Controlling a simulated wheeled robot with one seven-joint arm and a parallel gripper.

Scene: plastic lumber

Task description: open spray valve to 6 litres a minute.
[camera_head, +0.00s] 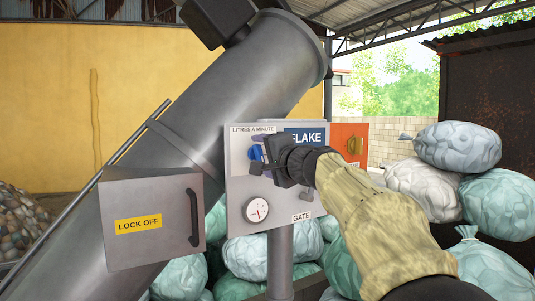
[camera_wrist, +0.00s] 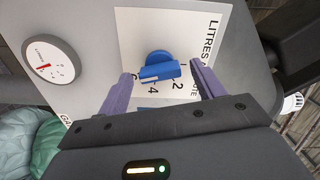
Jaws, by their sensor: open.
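The spray valve is a blue knob (camera_wrist: 159,67) with a raised bar grip, on a pale dial plate lettered LITRES. In the wrist view the marks 2 and 4 show below it, and a mark by the left finger is partly hidden. In the head view the knob (camera_head: 255,152) is partly covered by my gripper (camera_head: 262,154), which is at the panel's front.
The grey panel (camera_head: 240,190) carries a round gauge (camera_head: 256,210) with a red needle, and FLAKE and GATE labels. A grey LOCK OFF box (camera_head: 150,245) with a handle stands left. A sloping metal duct (camera_head: 240,80) passes behind. Stuffed bags (camera_head: 457,146) are piled right.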

